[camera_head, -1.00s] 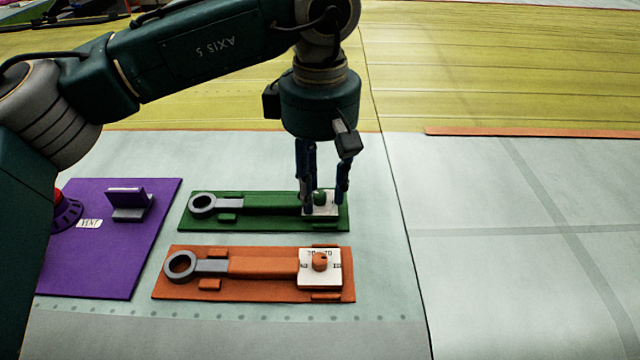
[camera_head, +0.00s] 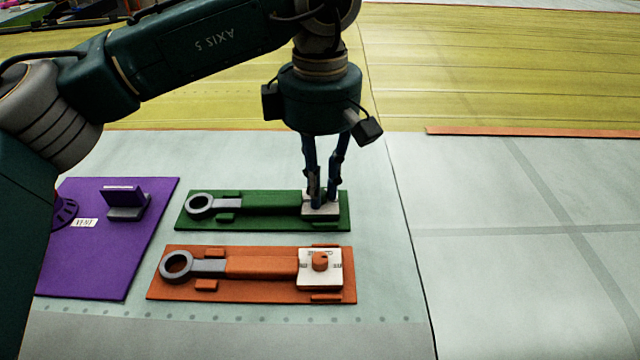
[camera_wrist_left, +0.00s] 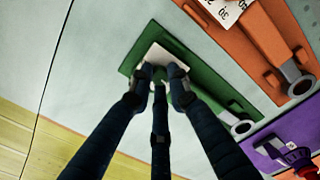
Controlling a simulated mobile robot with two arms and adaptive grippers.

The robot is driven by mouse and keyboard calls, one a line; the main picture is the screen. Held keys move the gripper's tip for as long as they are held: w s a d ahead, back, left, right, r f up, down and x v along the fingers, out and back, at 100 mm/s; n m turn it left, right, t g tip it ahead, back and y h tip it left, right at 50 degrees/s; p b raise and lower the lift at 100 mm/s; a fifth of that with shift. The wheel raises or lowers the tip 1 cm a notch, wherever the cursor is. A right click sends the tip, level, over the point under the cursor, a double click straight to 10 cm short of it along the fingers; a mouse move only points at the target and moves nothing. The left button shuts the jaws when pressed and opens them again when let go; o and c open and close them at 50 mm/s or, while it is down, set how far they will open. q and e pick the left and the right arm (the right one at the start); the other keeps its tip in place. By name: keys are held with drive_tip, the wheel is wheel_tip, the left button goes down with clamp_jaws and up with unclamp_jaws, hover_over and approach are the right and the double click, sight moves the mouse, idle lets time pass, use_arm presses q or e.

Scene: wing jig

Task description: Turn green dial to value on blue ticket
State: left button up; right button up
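The green tool (camera_head: 265,203) is a green base with a grey ring end at its left and a white dial plate (camera_head: 307,207) at its right. My left gripper (camera_head: 322,200) points down over that plate. Its fingers close around the small green dial (camera_wrist_left: 159,73), which is mostly hidden by them in the head view and shows between the fingertips in the wrist view. The dial's setting and marks are covered. No blue ticket is visible. My right gripper is out of view.
An orange tool (camera_head: 262,265) with its own dial (camera_head: 320,261) lies just in front. A purple panel (camera_head: 95,250) with a small holder (camera_head: 125,202) and a white label is at left. The grey surface to the right is clear.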

use_arm(q)
drive_tip(key=o, duration=0.4)
drive_tip(key=shift+c, duration=0.2)
drive_tip(key=shift+r, duration=0.15)
wheel_tip(320, 180, up, 12)
idle(0.3)
